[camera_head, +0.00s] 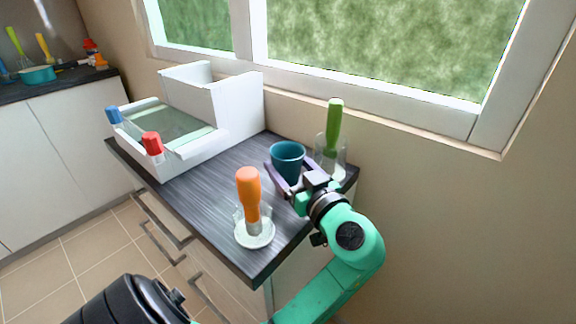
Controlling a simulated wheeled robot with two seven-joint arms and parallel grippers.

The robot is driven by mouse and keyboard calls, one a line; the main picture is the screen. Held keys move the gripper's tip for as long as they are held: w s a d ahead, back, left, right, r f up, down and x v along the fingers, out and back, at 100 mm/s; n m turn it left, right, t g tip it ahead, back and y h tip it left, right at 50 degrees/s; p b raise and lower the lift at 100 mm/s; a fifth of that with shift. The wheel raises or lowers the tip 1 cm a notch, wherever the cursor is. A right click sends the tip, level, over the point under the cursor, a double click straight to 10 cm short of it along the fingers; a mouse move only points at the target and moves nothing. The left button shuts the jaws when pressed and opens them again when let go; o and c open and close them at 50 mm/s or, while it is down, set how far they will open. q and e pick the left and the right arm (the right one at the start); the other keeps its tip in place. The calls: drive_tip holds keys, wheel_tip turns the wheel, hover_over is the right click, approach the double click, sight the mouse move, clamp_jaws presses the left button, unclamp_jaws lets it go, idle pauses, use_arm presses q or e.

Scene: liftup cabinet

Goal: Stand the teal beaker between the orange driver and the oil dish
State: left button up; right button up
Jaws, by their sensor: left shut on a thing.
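The teal beaker (287,152) is upright between the fingers of my left gripper (286,168), which is shut on it. It is over the back right part of the dark cabinet top; I cannot tell whether its base touches the surface. The orange driver (248,190) stands upright near the front edge, left of and nearer than the beaker. A pale round dish (255,238) with clear glass is at the driver's foot. I cannot tell whether this is the oil dish. My right gripper is not in view.
A green-handled tool (335,122) stands in a clear glass (341,168) just right of the beaker, close to my gripper. A white lift-up compartment (236,105) fills the left back, with red-capped (152,144) and blue-capped (114,115) items. The middle of the dark top (215,180) is clear.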

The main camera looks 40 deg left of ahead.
sight(295, 172)
use_arm(q)
drive_tip(key=shift+f, duration=0.15)
drive_tip(key=o, duration=1.3)
drive_tip(key=shift+c, duration=0.2)
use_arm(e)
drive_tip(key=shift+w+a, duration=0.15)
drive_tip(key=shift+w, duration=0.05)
use_arm(q)
drive_tip(key=shift+r, duration=0.35)
drive_tip(key=v, duration=0.2)
drive_tip(key=b+v, duration=0.1)
drive_tip(key=v, duration=0.4)
drive_tip(key=shift+w+f, duration=0.1)
drive_tip(key=shift+f, duration=0.15)
drive_tip(key=shift+s+d+r, duration=0.1)
drive_tip(key=shift+s+d, duration=0.1)
drive_tip(key=shift+d, duration=0.1)
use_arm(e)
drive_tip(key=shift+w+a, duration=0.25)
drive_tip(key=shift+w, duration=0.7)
